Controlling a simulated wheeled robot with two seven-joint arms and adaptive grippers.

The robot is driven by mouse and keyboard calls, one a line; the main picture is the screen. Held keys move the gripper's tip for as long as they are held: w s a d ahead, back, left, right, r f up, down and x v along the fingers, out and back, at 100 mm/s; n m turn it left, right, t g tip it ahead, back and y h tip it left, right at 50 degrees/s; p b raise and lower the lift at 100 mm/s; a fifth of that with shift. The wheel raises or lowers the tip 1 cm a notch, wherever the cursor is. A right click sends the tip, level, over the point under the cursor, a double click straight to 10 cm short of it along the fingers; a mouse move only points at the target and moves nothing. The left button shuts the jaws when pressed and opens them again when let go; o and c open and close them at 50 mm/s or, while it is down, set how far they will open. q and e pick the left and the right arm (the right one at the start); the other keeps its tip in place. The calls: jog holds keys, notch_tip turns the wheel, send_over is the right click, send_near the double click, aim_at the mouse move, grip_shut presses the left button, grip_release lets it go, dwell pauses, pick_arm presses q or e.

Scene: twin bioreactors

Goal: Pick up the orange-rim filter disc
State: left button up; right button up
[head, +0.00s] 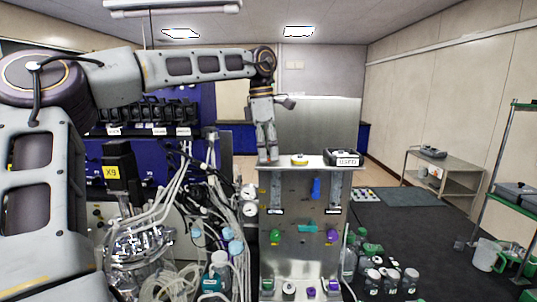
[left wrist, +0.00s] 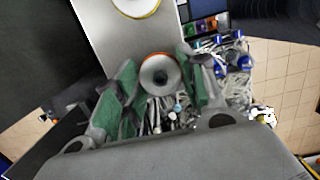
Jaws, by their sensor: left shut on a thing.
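The orange-rim filter disc (left wrist: 160,75) is a grey-white round piece with a dark centre and an orange edge. In the left wrist view it sits between the green pads of my left gripper (left wrist: 158,70), which is shut on it. In the head view my left gripper (head: 268,153) points down at the left end of the steel stand's top (head: 282,166). The disc is not clear there, and I cannot tell whether it touches the stand. My right gripper is out of view.
A yellow-rim disc (head: 299,160) lies on the stand top to the right, and it also shows in the left wrist view (left wrist: 136,5). A black labelled box (head: 341,158) stands further right. Tubes and gauges (head: 249,200) crowd the left side.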

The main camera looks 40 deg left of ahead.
aim_at(269, 152)
pick_arm(q)
jog(key=shift+r, duration=4.65)
jog(key=shift+f, duration=0.1)
